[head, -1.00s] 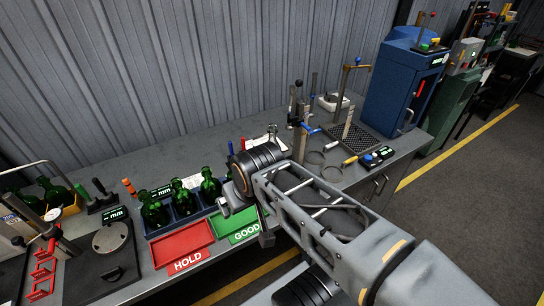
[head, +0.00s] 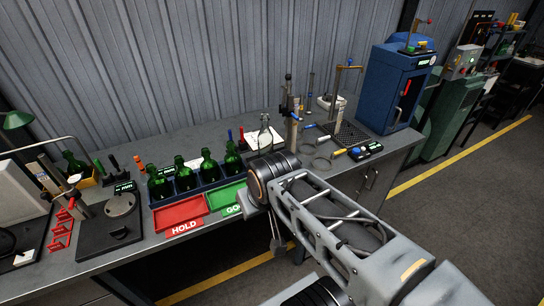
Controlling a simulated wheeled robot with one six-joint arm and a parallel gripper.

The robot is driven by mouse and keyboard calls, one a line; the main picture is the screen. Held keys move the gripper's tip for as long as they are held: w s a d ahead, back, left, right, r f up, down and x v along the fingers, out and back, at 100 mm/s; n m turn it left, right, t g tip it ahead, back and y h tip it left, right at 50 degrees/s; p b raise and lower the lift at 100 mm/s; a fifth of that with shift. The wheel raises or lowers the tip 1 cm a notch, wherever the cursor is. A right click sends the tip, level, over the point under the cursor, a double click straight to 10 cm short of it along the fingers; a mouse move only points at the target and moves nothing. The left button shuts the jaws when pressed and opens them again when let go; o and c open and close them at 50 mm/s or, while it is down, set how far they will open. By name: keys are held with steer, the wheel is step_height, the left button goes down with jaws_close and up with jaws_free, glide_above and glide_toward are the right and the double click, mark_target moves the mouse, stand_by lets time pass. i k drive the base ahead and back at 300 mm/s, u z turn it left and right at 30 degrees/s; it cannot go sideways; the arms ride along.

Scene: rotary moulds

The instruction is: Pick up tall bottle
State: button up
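Several dark green bottles stand upright in a blue crate (head: 213,184) on the bench. The leftmost green bottle (head: 158,184) and the rightmost green bottle (head: 232,160) look close in height, so I cannot tell which is the tall bottle. Another green bottle (head: 73,163) stands in a yellow box at the far left. A clear glass bottle (head: 264,134) stands behind the crate. My gripper (head: 277,240) is low at the bench's front edge, right of the trays, apart from the bottles. It shows only as a small dark part below my wrist, its fingers unclear.
A red HOLD tray (head: 180,214) and a green tray (head: 229,194), partly covered by my arm, lie before the crate. Stands with upright rods (head: 289,110) and a blue cabinet (head: 393,85) are at the right.

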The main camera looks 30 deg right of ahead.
mark_target(265, 136)
steer(key=z, duration=1.5)
steer(key=i, duration=0.9)
steer(key=u, duration=1.8)
